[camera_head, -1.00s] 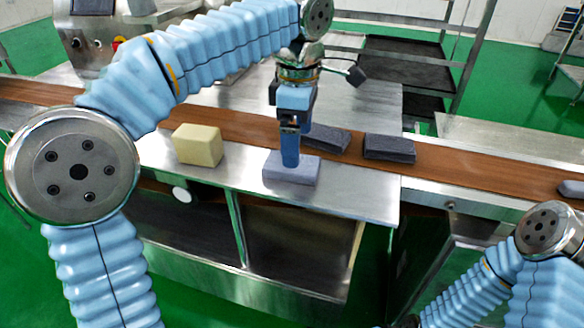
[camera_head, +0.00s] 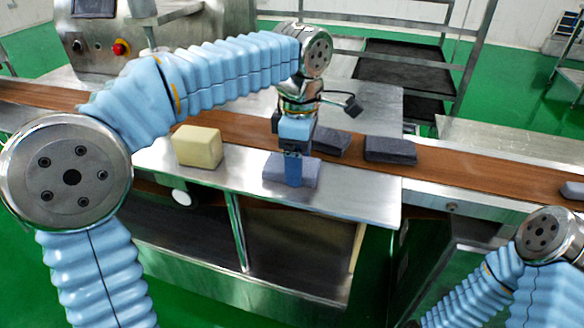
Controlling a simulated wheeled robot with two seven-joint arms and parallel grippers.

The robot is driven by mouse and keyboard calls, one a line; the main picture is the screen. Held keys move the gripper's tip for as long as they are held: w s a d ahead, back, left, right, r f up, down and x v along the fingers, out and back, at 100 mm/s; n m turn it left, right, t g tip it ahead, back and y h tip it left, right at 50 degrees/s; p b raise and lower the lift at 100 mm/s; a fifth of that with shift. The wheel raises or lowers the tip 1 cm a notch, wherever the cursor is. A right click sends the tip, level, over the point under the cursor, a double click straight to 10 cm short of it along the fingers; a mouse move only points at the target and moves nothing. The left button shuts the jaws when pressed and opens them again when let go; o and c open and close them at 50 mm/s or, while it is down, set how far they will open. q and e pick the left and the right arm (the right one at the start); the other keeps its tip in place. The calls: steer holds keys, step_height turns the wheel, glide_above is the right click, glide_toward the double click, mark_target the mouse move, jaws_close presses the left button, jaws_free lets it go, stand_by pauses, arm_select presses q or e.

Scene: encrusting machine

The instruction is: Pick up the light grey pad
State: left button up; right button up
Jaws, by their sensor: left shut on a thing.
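The light grey pad (camera_head: 308,175) is a flat block on the steel ledge in front of the conveyor. My left gripper (camera_head: 293,180) points down and is shut on the pad, with a blue finger against its near side. The far finger is hidden. The pad seems to rest on the ledge, though I cannot tell whether it is slightly raised. My right arm shows at the lower right, but its gripper is out of the picture.
A pale yellow block (camera_head: 198,146) sits on the ledge to the left. Two dark grey pads (camera_head: 331,142) (camera_head: 390,150) lie on the brown conveyor belt (camera_head: 455,167) behind. Another grey piece (camera_head: 573,190) is at the far right. The steel ledge (camera_head: 365,198) right of the pad is clear.

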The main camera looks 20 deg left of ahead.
arm_select(q)
steer(key=shift+r, duration=0.1)
step_height(320, 180, up, 3)
steer(key=shift+f, duration=0.1)
steer(key=s+d+r+p, duration=0.1)
steer(key=s+d+r, duration=0.4)
steer(key=d+r, duration=0.5)
steer(key=d, duration=0.3)
steer(key=shift+p, duration=0.4)
